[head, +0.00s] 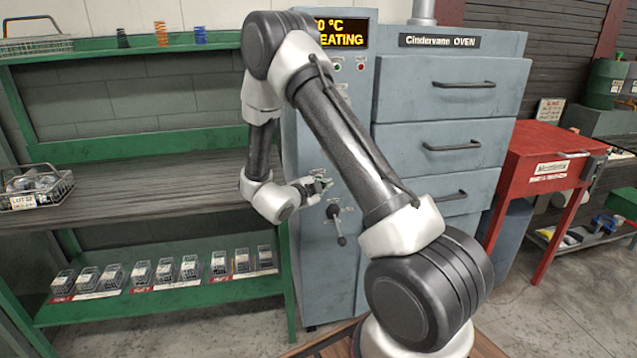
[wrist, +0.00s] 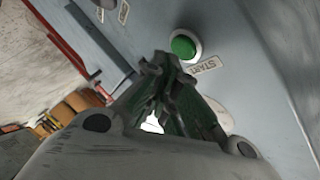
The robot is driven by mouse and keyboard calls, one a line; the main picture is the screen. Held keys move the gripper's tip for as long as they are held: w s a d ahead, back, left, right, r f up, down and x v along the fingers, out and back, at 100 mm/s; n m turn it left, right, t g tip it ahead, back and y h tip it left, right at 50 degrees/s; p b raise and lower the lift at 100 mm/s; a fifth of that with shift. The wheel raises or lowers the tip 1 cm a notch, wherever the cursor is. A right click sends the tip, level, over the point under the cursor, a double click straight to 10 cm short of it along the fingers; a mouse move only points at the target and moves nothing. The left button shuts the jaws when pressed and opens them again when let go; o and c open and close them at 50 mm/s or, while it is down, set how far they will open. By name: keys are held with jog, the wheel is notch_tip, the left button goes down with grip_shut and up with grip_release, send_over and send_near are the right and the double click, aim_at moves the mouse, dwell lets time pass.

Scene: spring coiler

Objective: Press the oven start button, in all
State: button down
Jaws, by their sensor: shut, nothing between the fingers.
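The green start button (wrist: 185,44) sits in a pale ring on the oven's grey-blue panel, with a START label (wrist: 206,66) beside it in the wrist view. My gripper (wrist: 158,68) is shut and empty, its fingertips just beside the button in the picture. I cannot tell if they touch the panel. In the head view my gripper (head: 322,186) is at the panel of the oven (head: 447,95), and the button cannot be made out there. The oven display (head: 342,33) is partly hidden by my arm and shows "0 °C" and "EATING".
A black lever (head: 337,225) sticks out of the panel just below my gripper. Oven drawers (head: 450,147) are to the right, then a red stand (head: 545,165). A green shelf rack (head: 130,155) stands at left with a wire basket (head: 37,190) and several small boxes.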

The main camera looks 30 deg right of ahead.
jog(key=shift+s, duration=0.15)
jog(key=shift+s+a, duration=0.25)
jog(key=shift+s, duration=0.55)
jog(key=shift+s+a, duration=0.2)
jog(key=shift+s, duration=0.6)
jog(key=shift+s+a, duration=0.25)
jog(key=shift+s, duration=0.55)
jog(key=w+a+f+n+y, duration=0.1)
jog(key=a+f+n+y, duration=0.5)
jog(key=f, duration=0.4)
jog(key=s+a+n+g+y, duration=0.2)
jog(key=a+n+y, duration=0.4)
jog(key=a, duration=0.2)
jog(key=s+a+r+n+g+y, duration=0.3)
jog(key=s+a+r+n, duration=0.15)
jog(key=s+r, duration=0.2)
jog(key=s+d+r+n, duration=0.3)
jog(key=s+d+r, duration=0.2)
jog(key=s+r, duration=0.5)
jog(key=s+d+r+n+t+h, duration=0.1)
jog(key=s+d+r+n, duration=0.3)
jog(key=s+r, duration=0.7)
notch_tip(320, 180, up, 5)
jog(key=d, duration=0.2)
jog(key=shift+d+t+h, duration=0.3)
